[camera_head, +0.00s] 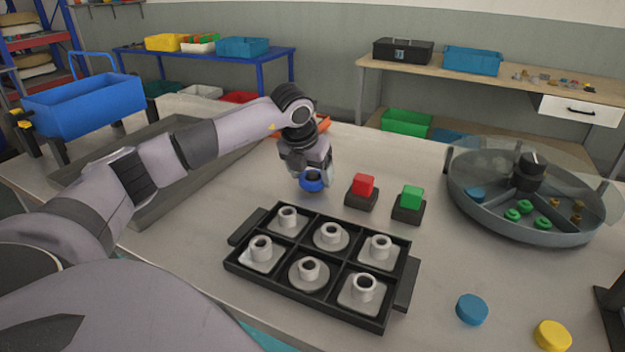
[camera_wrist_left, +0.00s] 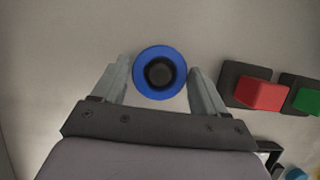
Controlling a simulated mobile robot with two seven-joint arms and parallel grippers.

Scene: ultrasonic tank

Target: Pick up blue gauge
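The blue gauge (camera_head: 312,183) is a round blue piece at the end of my left arm in the head view. In the left wrist view the blue gauge (camera_wrist_left: 142,88) is a blue ring with a dark round centre. My left gripper (camera_head: 311,174) is right at the gauge and partly hides it. In the wrist view the two fingers of my left gripper (camera_wrist_left: 159,68) stand on either side of the ring, with narrow gaps. The gripper is open. Whether the gauge rests on the table is hard to tell.
A red block (camera_head: 363,185) and a green block (camera_head: 411,196) on dark bases stand just right of the gauge. A black tray (camera_head: 320,300) with several metal parts lies in front. A round tank (camera_head: 500,215) stands at right. Blue (camera_head: 472,309) and yellow (camera_head: 552,335) discs lie front right.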

